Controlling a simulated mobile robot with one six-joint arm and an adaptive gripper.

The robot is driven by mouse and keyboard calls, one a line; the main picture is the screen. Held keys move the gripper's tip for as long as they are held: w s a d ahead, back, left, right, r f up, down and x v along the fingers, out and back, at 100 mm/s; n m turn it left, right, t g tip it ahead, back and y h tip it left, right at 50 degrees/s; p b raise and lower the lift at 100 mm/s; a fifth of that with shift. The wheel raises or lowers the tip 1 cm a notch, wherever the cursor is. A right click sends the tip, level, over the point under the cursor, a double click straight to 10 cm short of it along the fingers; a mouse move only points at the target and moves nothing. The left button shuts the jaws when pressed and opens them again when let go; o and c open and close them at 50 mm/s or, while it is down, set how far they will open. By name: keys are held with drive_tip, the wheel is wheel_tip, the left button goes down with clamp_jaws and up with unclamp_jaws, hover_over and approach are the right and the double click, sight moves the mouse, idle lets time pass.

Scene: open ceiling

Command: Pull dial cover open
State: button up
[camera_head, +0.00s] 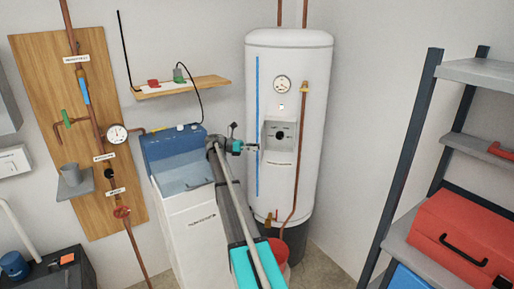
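A tall white cylindrical water tank (305,80) stands in the back corner. On its front is a pale grey dial panel (279,151) with a dark round dial (279,135) in its middle. Whether a separate clear cover lies over the dial is too small to tell. My gripper (254,147) points right, its tip at the left edge of the panel. It looks very close to that edge, but I cannot tell whether it touches. The fingers are small and I cannot make out whether they are open or shut.
A round gauge (282,84) and copper pipe (297,150) sit on the tank. Left of it stands a white cabinet with a blue top (172,142), below a wooden shelf (205,86). A metal rack with a red toolbox (465,240) stands at right. Bare floor shows between tank and rack.

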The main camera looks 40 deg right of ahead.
drive_tip(key=shift+o, duration=0.5)
